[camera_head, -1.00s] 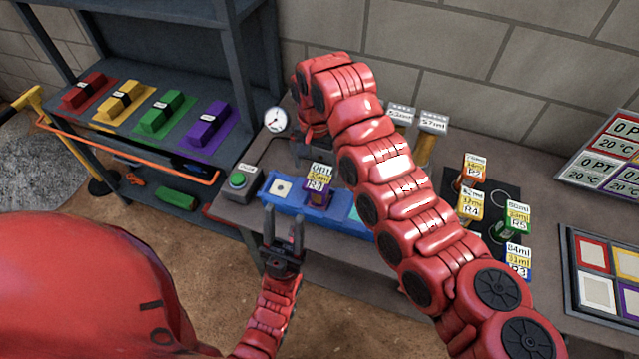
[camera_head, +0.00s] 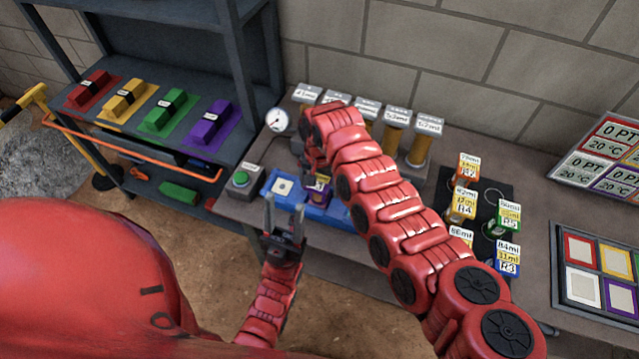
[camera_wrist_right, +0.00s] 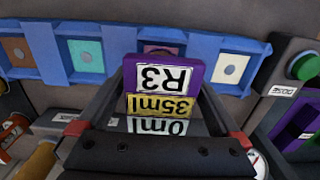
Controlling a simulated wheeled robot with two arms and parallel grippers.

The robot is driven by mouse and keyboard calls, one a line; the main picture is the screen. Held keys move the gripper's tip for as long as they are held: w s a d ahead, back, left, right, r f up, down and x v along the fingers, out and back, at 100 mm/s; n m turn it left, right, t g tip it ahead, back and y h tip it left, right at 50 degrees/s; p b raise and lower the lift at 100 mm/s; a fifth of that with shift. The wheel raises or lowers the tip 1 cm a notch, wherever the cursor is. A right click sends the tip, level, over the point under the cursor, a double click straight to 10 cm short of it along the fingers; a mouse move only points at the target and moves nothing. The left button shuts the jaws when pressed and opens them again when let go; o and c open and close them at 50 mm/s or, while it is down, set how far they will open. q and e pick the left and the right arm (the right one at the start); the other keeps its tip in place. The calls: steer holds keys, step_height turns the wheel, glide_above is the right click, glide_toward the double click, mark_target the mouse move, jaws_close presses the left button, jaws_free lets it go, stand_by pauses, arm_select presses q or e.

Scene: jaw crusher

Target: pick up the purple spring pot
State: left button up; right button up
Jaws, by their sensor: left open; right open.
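The purple spring pot (camera_head: 319,187) stands in the blue rack (camera_head: 283,186) on the bench, partly hidden by my right arm in the head view. In the right wrist view its purple R3 plate (camera_wrist_right: 164,78) is near the middle, with a yellow 35ml label and a white 0ml label. My right gripper (camera_wrist_right: 164,85) is open, with one finger on each side of the pot's labels; I cannot tell if they touch it. In the head view its fingers are mostly hidden. My left gripper (camera_head: 285,205) is open and empty, in front of the rack.
A green button box (camera_head: 241,181) and a gauge (camera_head: 277,120) stand left of the rack. Tall labelled cylinders (camera_head: 397,130) line the wall. More labelled pots (camera_head: 463,203) stand on a black mat to the right. A shelf (camera_head: 150,122) holds coloured blocks at left.

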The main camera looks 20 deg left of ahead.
steer(key=c, duration=1.5)
steer(key=shift+w+r, duration=0.1)
steer(key=shift+r, duration=0.1)
